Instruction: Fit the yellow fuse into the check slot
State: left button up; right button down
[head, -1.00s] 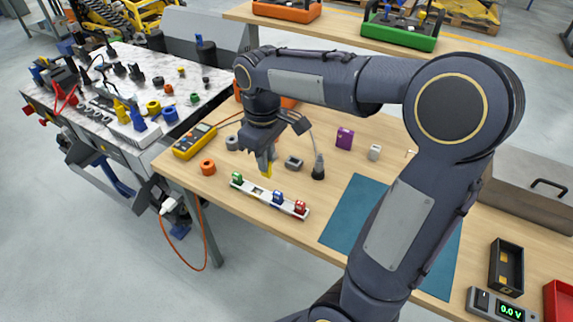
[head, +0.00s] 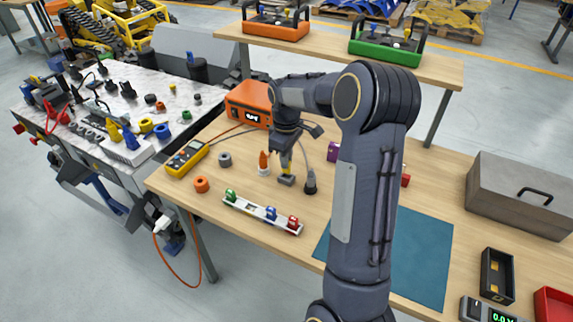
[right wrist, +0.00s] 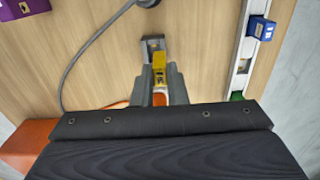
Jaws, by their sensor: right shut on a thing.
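My right gripper (head: 284,163) is shut on the yellow fuse (head: 286,169), which points down from the fingertips. The fuse shows between the fingers in the right wrist view (right wrist: 160,68). Just below it, a small grey block with a dark opening stands on the wooden table (head: 286,181); it looks like the check slot. In the right wrist view the block (right wrist: 153,45) lies at the fuse's far end. I cannot tell whether the fuse touches it or is inside the opening. A white rail (head: 245,206) holds green, blue and red fuses. My left gripper is out of view.
A black plug-like piece (head: 310,183) with a cable stands close right of the block. An orange-and-white piece (head: 263,163) stands close left. A grey ring (head: 224,160), an orange ring (head: 201,184) and a yellow meter (head: 187,158) lie further left. A teal mat (head: 410,255) is right.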

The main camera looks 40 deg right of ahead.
jog(key=shift+w+d+f, duration=0.2)
jog(key=shift+w+f, duration=0.05)
jog(key=shift+f, duration=0.15)
jog(key=shift+w+d+f, duration=0.1)
jog(key=shift+f, duration=1.6)
jog(key=shift+f, duration=0.15)
jog(key=c, duration=1.5)
grip_release()
jog(key=shift+o, duration=0.2)
